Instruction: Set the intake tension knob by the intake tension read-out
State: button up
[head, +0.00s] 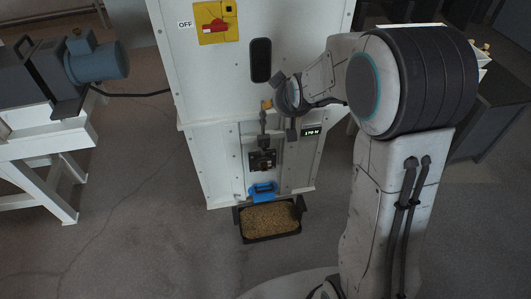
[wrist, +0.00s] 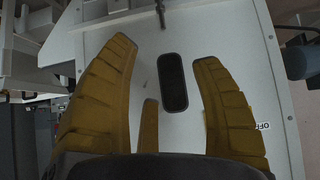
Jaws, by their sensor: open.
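The intake tension read-out (head: 311,132) is a small dark display with pale digits on the lower white panel in the head view. It appears to read about 170 N, though the digits are small. A small dark part (head: 292,134) just left of it may be the intake tension knob; I cannot tell for sure. My gripper (head: 273,95) is above these, in front of the cabinet. In the wrist view, its yellow fingers (wrist: 164,52) are spread apart with nothing held between them. A black oval on the white panel (wrist: 172,82) shows beyond them.
A dark square fitting (head: 262,160) sits below a grey rod on the panel. Under it are a blue part (head: 263,191) and a black tray of grain (head: 240,229). A red switch on yellow (head: 215,25) is above. A blue motor (head: 97,61) stands left.

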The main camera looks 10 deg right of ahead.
jog(key=w+f+t+b, duration=0.2)
jog(key=w+f+b, duration=0.1)
jog(key=w+f, duration=0.7)
jog(key=n+t+b, duration=0.1)
jog(key=t+b, duration=0.4)
jog(key=b, duration=0.1)
send_over(266, 149)
jog(key=s, duration=0.3)
notch_tip(266, 149, down, 20)
jog(key=s+f, duration=0.1)
jog(key=f, duration=0.2)
jog(key=s+f+t+b, duration=0.1)
jog(key=f, duration=0.3)
jog(key=f+t+b, duration=0.1)
jog(key=f, duration=0.2)
jog(key=shift+s+f, duration=0.25)
jog(key=shift+s, duration=0.15)
jog(key=shift+w+f+b, duration=0.1)
jog(key=shift+f+b, duration=0.05)
jog(key=shift+b, duration=0.2)
jog(key=shift+w+b, duration=1.25)
jog(key=shift+w, duration=2.15)
jog(key=c, duration=1.2)
